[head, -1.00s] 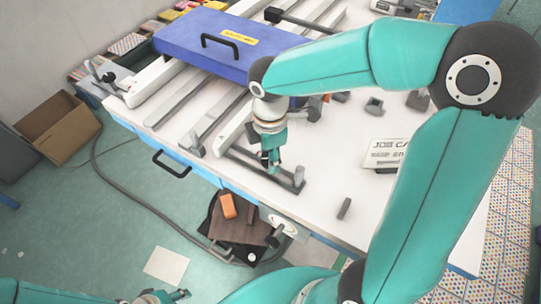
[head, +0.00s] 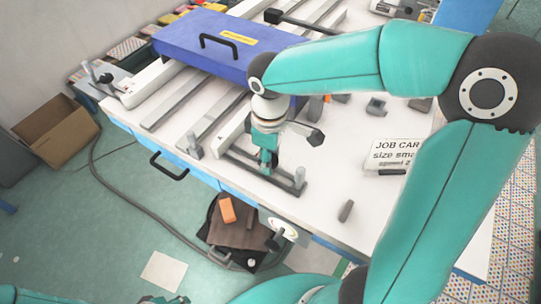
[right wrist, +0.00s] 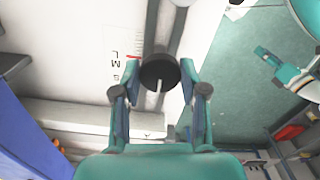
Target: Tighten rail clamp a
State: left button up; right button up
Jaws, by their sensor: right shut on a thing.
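My right gripper (head: 267,166) points down at the near edge of the white table, over a grey rail with short upright posts. In the right wrist view its two fingers (right wrist: 159,78) are on either side of a dark round knob (right wrist: 158,71) with a white line on it, and it is shut on this knob. I take the knob for rail clamp a; no label shows. The gripper hides the knob in the head view. Only a bit of my left gripper (head: 178,300) shows at the bottom edge, and its jaws cannot be made out.
A size scale with letters and a red mark (right wrist: 134,57) is beside the knob. A blue case (head: 215,42) lies behind the gripper across the rails. A cardboard box (head: 52,130) is on the floor.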

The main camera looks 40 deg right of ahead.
jog(key=shift+w+r, duration=0.1)
jog(key=shift+w, duration=0.05)
jog(key=o, duration=1.1)
jog(key=shift+o, duration=0.2)
notch_tip(320, 180, up, 12)
dwell(0.4)
